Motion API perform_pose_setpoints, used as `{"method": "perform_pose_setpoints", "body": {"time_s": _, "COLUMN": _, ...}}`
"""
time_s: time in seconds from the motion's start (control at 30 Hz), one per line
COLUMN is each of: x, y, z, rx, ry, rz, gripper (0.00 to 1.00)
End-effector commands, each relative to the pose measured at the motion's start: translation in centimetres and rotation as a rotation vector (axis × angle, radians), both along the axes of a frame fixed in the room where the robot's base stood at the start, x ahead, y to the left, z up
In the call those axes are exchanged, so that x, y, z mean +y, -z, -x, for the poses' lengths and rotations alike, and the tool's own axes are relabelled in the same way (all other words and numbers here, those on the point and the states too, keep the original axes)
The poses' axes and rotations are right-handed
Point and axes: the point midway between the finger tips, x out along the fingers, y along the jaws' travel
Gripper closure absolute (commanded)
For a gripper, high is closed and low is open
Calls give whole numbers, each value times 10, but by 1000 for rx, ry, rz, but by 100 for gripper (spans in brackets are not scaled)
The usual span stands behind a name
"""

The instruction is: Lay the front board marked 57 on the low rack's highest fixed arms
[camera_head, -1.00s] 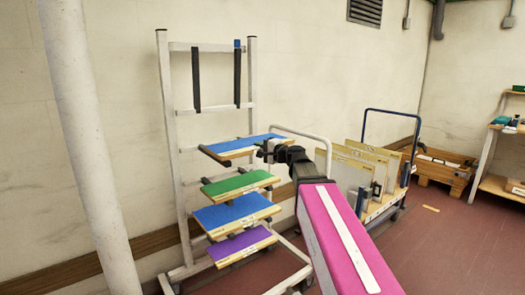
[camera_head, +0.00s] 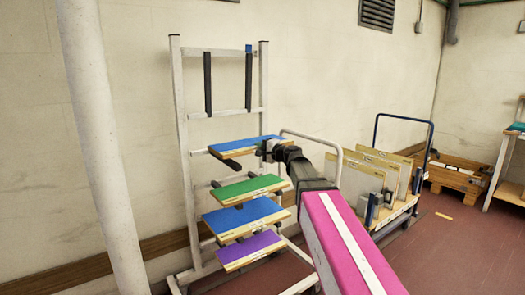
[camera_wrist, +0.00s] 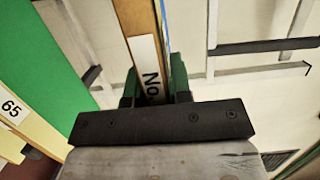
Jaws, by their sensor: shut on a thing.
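My gripper (camera_head: 267,151) is shut on the front edge of a blue-topped board (camera_head: 238,144), the highest board on the low rack (camera_head: 185,130). In the wrist view the fingers (camera_wrist: 156,97) pinch the board's wooden edge (camera_wrist: 137,18). A white label (camera_wrist: 149,68) there reads "No"; the fingers hide its number. The board lies about level, with a dark rack arm (camera_head: 231,164) just under its left part. I cannot tell whether it touches the arms. Two dark arms (camera_head: 208,82) stand folded upright above it.
Below hang a green board (camera_head: 248,188), another blue board (camera_head: 243,216) and a purple board (camera_head: 249,248). The green one shows label 65 in the wrist view (camera_wrist: 12,108). A cart (camera_head: 400,212) with upright panels stands right of the rack. A white pipe (camera_head: 98,130) rises at left.

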Motion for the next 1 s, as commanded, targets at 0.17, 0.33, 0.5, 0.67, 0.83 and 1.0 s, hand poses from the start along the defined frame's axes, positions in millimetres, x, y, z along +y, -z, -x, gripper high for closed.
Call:
{"method": "perform_pose_setpoints", "body": {"time_s": 0.17, "x": 8, "y": -1, "z": -13, "rx": 0, "ry": 0, "rz": -1, "gripper": 100}}
{"method": "perform_pose_setpoints", "body": {"time_s": 0.33, "x": 16, "y": -1, "z": -23, "rx": 0, "ry": -1, "rz": -1, "gripper": 100}}
{"method": "perform_pose_setpoints", "body": {"time_s": 0.5, "x": 22, "y": -1, "z": -34, "rx": 0, "ry": -1, "rz": -1, "gripper": 100}}
{"method": "perform_pose_setpoints", "body": {"time_s": 0.67, "x": 29, "y": 0, "z": -44, "rx": 0, "ry": 0, "rz": -1, "gripper": 100}}
{"method": "perform_pose_setpoints", "body": {"time_s": 0.83, "x": 36, "y": 0, "z": -54, "rx": 0, "ry": 0, "rz": -1, "gripper": 100}}
{"method": "perform_pose_setpoints", "body": {"time_s": 1.0, "x": 44, "y": 0, "z": -65, "rx": 0, "ry": -1, "rz": -1, "gripper": 100}}
